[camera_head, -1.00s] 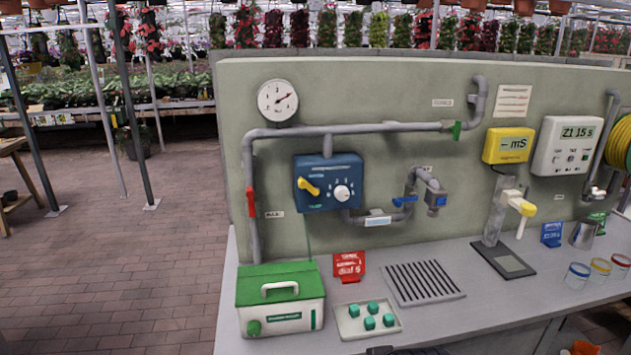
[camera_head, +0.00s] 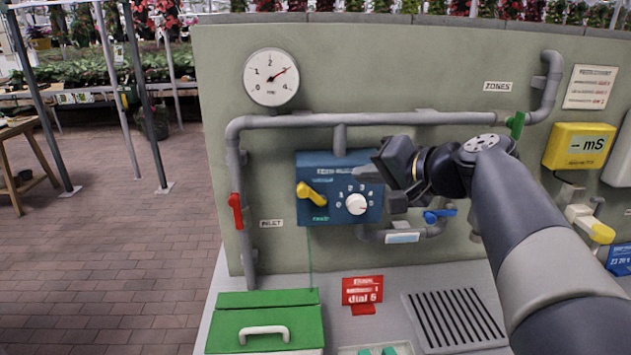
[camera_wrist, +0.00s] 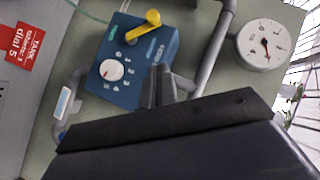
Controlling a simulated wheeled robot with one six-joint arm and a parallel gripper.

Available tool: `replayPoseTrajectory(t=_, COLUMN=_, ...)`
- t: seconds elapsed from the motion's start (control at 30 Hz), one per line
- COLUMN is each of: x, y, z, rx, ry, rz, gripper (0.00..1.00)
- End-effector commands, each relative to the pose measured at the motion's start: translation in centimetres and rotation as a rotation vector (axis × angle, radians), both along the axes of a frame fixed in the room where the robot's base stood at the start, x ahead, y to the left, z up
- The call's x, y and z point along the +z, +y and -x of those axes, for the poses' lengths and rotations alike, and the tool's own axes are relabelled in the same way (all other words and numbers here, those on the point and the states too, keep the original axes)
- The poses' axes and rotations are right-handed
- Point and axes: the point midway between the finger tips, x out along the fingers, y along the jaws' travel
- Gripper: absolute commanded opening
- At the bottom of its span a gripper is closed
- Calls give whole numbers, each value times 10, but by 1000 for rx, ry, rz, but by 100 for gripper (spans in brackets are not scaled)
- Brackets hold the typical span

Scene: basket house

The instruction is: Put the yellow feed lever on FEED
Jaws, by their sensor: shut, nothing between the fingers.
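The yellow feed lever (camera_head: 311,194) sits at the left of the blue feed box (camera_head: 325,168) on the panel. It is tilted, running from upper left to lower right, with small labels near it too small to read. It also shows in the wrist view (camera_wrist: 144,25), at the top of the box. A white dial knob (camera_head: 356,204) is to its right. My gripper (camera_wrist: 159,72) is shut and empty. In the wrist view its fingers are over the edge of the box, apart from the lever. In the head view it is right of the lever, in front of the box's right side.
Grey pipes (camera_head: 400,118) frame the box, with a red valve handle (camera_head: 236,211) at left and a green one (camera_head: 516,125) at upper right. A gauge (camera_head: 271,77) is above. A green-lidded case (camera_head: 240,326), red "dial 5" card (camera_head: 362,290) and drain grate (camera_head: 455,318) are below.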

Motion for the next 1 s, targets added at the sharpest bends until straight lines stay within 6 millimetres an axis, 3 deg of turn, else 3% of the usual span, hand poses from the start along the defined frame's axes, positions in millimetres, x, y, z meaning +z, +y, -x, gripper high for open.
replayPoseTrajectory(t=0.37, x=-31, y=45, z=-60, rx=4, ry=6, rz=0, gripper=0)
replayPoseTrajectory(t=0.6, x=-50, y=69, z=-61, rx=2, ry=3, rz=1, gripper=0)
replayPoseTrajectory(t=1.0, x=-55, y=75, z=-62, rx=-1, ry=1, rz=1, gripper=0)
